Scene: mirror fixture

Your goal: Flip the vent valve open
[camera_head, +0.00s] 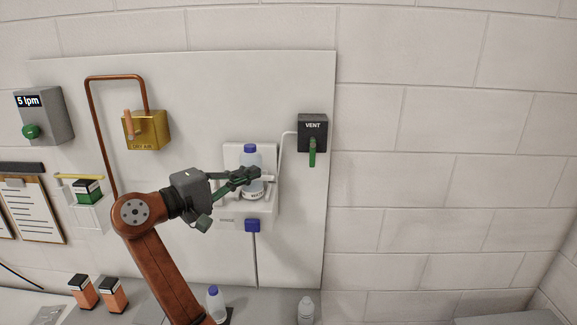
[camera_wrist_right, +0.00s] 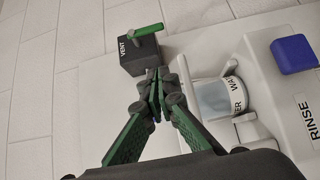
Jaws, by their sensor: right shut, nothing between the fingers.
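The vent valve is a dark box labelled VENT (camera_head: 313,133) at the right edge of the white wall panel. Its green handle (camera_head: 312,153) hangs straight down from the box. In the right wrist view the box (camera_wrist_right: 136,64) and its green handle (camera_wrist_right: 145,32) lie just beyond the fingertips. My right gripper (camera_head: 258,174) is shut and empty, left of and a little below the valve, in front of a bottle. It also shows in the right wrist view (camera_wrist_right: 156,77), apart from the handle. My left gripper is not in view.
A blue-capped bottle (camera_head: 250,159) stands in a white holder (camera_head: 262,212) with a blue button (camera_head: 252,225), partly hidden by my gripper. A thin white pipe (camera_head: 284,150) runs to the vent box. A yellow valve box (camera_head: 153,131) is at left. The wall right of the valve is clear.

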